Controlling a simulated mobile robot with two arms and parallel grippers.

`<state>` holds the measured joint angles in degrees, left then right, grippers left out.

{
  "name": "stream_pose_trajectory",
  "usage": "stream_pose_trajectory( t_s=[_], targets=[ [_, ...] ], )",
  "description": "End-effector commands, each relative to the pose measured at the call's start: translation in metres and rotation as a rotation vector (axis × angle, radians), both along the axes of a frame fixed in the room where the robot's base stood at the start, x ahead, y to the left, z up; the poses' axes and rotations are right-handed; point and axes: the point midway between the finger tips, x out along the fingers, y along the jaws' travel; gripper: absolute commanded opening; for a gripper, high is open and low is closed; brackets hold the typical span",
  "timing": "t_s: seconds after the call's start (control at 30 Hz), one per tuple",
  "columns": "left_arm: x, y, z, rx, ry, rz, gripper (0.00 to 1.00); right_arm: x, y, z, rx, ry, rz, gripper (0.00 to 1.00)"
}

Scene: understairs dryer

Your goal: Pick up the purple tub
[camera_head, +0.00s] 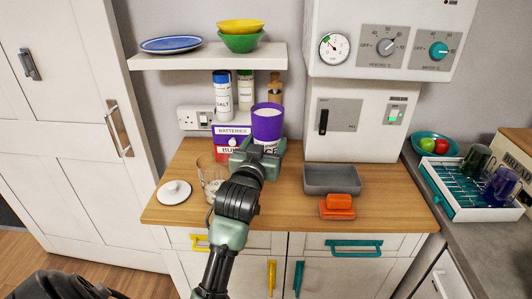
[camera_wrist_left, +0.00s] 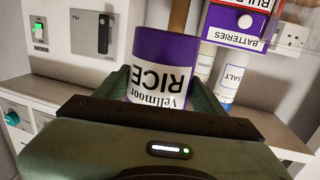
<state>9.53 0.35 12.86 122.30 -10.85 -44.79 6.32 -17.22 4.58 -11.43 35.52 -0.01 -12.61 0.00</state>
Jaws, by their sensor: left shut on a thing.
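The purple tub (camera_head: 267,124) is upright near the back of the wooden worktop (camera_head: 385,208), with a white label and pale contents at its open top. In the left wrist view the tub (camera_wrist_left: 163,68) appears upside down, its label reading "Vellmoor RICE". My left gripper (camera_head: 258,152) is shut on the tub, with one finger on each side of it. The gripper hides the tub's lower part in the head view, so I cannot tell whether its base touches the worktop. My right gripper is not in view.
Batteries and bulbs boxes (camera_head: 230,134) stand left of the tub, a salt container (camera_head: 222,96) behind. A glass jar (camera_head: 212,184) and white lid (camera_head: 174,191) are at left. A grey tray (camera_head: 331,180) and orange dish (camera_head: 338,206) are at right. A shelf (camera_head: 207,57) hangs above.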

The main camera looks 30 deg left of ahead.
Motion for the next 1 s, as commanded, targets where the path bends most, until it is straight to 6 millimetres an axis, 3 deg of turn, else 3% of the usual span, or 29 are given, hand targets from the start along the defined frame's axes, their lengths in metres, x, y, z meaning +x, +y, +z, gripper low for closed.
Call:
stream_pose_trajectory(
  t_s=[0.03, 0.4, 1.0],
  targets=[
    [0.000, 0.000, 0.009, 0.002, -0.009, 0.000, 0.00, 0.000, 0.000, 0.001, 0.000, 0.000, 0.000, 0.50],
    [0.000, 0.000, 0.036, 0.002, -0.008, -0.001, 0.00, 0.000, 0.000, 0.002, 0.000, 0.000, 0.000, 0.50],
    [0.000, 0.000, 0.051, 0.002, -0.006, -0.001, 0.00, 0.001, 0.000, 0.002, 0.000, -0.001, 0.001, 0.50]
  ],
)
